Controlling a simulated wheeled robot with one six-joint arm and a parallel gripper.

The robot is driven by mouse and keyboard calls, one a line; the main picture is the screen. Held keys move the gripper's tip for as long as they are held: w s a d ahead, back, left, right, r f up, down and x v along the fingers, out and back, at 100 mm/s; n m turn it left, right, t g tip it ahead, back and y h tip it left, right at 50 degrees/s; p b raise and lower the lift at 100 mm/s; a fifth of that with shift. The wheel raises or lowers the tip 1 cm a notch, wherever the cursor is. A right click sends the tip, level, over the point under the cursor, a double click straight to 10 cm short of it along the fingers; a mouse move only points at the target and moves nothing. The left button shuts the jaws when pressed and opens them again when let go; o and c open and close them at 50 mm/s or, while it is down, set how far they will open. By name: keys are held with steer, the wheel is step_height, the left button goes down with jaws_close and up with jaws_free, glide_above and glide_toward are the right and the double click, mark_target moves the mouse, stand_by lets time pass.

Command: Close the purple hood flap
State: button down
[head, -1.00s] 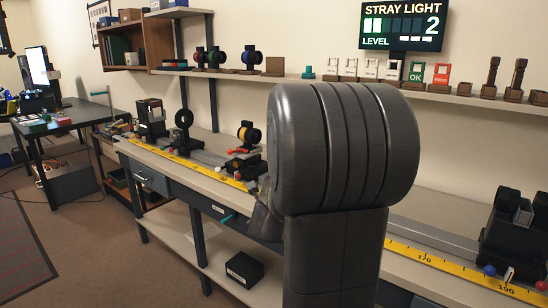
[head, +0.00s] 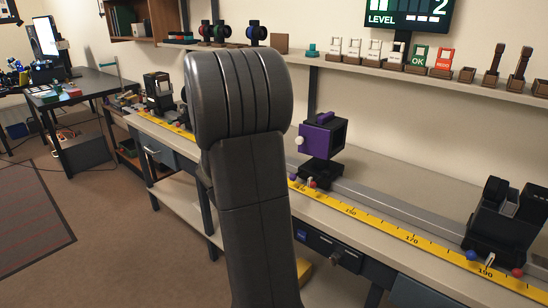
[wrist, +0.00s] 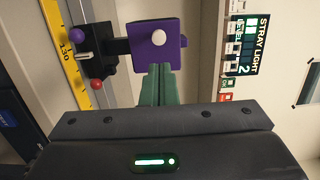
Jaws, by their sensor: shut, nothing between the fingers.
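The hood (head: 322,137) is a small box, black on its right side with a purple panel on its left, standing on a black carriage (head: 320,172) on the bench rail. A white knob (head: 301,140) sticks out from the purple part. In the wrist view the purple panel (wrist: 142,35) faces me with the white knob (wrist: 159,38) on it. I cannot tell whether the flap is open. My gripper (wrist: 157,68) has its greenish fingers together and empty, with tips at or just short of the panel's lower edge in the picture; contact is unclear. My arm hides the gripper in the head view.
A yellow ruler (head: 378,230) runs along the bench front beside the rail. A larger black device (head: 505,222) stands at right on the rail. A shelf (head: 400,66) with small cards and holders is above. The bench between hood and black device is mostly clear.

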mark_target(296, 140)
steer(key=p+x, duration=0.1)
steer(key=x, duration=1)
steer(key=shift+w+a+f+b, duration=0.1)
steer(key=shift+w+f+b, duration=0.05)
steer(key=shift+w+b, duration=0.5)
steer(key=shift+w, duration=0.25)
steer(key=shift+a+r, duration=0.1)
steer(key=shift+r, duration=0.1)
steer(key=shift+b, duration=0.3)
